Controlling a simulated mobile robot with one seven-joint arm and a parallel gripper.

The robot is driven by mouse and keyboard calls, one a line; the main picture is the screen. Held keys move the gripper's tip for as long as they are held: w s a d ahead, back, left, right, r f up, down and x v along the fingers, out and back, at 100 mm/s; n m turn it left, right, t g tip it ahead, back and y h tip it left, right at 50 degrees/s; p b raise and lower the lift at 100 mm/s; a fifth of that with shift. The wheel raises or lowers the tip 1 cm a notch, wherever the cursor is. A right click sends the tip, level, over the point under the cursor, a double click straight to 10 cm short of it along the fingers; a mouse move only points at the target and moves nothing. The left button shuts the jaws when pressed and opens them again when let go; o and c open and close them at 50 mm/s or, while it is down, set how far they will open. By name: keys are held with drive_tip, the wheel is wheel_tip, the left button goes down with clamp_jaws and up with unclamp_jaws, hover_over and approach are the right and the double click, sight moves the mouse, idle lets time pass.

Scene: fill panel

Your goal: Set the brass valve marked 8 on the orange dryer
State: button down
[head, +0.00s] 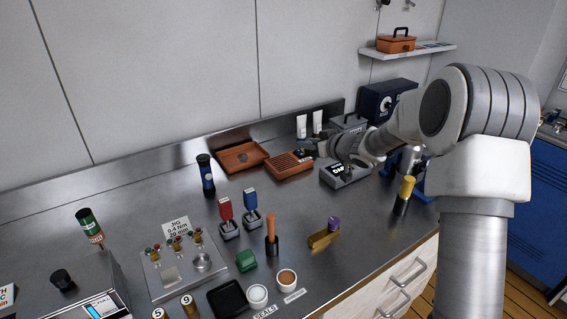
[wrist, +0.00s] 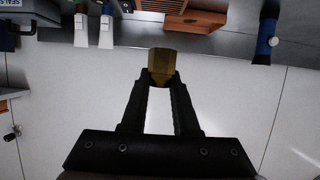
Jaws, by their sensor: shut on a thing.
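My gripper (wrist: 162,88) is shut on a brass valve (wrist: 162,65), seen as a hexagonal brass end between the fingertips in the wrist view. No number shows on it. In the head view my gripper (head: 304,151) is above the back of the bench, over the right end of the orange slatted dryer (head: 285,167). I cannot make out the valve there. The dryer also shows at the top of the wrist view (wrist: 160,6), apart from the valve in the picture. I see no contact between valve and dryer.
An orange tray (head: 235,163) lies left of the dryer. White tubes (head: 301,127) stand behind it and a grey scale (head: 345,176) sits to its right. A dark blue bottle (head: 206,177) stands left. A jig (head: 187,267) with several small brass parts is at front left.

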drive_tip(key=b, duration=0.1)
hover_over(281, 169)
wheel_tip(281, 169, down, 7)
drive_tip(key=shift+f, duration=0.1)
drive_tip(key=shift+f+b, duration=0.7)
drive_tip(key=shift+f, duration=1.15)
drive_tip(key=shift+f, duration=0.15)
drive_tip(key=c, duration=0.7)
unclamp_jaws()
drive_tip(key=shift+f, duration=0.1)
drive_tip(key=shift+r, duration=0.25)
drive_tip(key=v, duration=1.2)
drive_tip(key=shift+d, duration=0.15)
